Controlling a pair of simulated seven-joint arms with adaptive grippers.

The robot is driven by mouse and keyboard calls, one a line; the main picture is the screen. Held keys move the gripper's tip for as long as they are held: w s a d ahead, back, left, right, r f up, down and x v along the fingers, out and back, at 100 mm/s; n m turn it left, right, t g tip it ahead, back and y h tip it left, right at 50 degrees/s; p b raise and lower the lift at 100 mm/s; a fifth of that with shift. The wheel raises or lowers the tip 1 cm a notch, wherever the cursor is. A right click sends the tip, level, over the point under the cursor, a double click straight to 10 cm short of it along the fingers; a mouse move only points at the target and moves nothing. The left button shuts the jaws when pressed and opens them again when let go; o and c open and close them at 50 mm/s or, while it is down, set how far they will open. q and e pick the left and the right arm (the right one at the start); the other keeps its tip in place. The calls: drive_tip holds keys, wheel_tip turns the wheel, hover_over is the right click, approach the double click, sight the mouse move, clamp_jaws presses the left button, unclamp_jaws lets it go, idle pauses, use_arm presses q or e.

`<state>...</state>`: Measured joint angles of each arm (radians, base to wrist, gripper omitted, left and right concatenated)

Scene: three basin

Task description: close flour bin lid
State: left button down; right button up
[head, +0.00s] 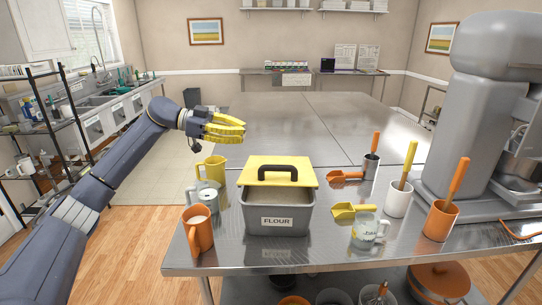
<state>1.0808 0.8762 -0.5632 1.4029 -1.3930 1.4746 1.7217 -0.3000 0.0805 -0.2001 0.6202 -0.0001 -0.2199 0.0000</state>
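The flour bin (277,222) is a grey box with a FLOUR label on its front, standing on the near part of the steel table. Its yellow lid (253,179) with a dark brown arched handle (277,168) sits toward the back of the bin. The front part of the bin is uncovered and its pale inside shows. My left gripper (226,129), with yellow fingers, is above the table, behind and to the left of the bin. Its fingers look extended and apart, with nothing between them, and do not touch the lid. My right gripper is not in view.
On the right are scoops (352,211), a clear measuring cup (366,230), utensil crocks (399,200) and a large grey mixer (490,110). The table's far half is clear.

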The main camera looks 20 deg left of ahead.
use_arm(q)
hover_over(273, 182)
drive_tip(key=w, duration=0.3)
drive_tip(key=f, duration=0.2)
drive_tip(key=shift+s+a+f+n, duration=0.1)
drive_tip(key=shift+s+f+n, duration=0.2)
drive_tip(key=shift+n, duration=0.1)
wheel_tip(273, 182, down, 2)
drive_tip(key=shift+a+f, duration=0.1)
drive_tip(key=shift+a, duration=0.05)
drive_tip(key=shift+f, duration=0.9)
drive_tip(key=shift+s+d+f+m+t, duration=0.1)
drive_tip(key=shift+s+f+m, duration=0.3)
drive_tip(key=shift+f, duration=0.65)
drive_tip(key=shift+s+d+f+m+t, duration=0.15)
drive_tip(key=shift+s+f+m, duration=0.25)
drive_tip(key=shift+f, duration=0.65)
drive_tip(key=shift+s+d+f+m+t, duration=0.1)
drive_tip(key=shift+s+f+m, duration=0.3)
drive_tip(key=shift+f, duration=0.65)
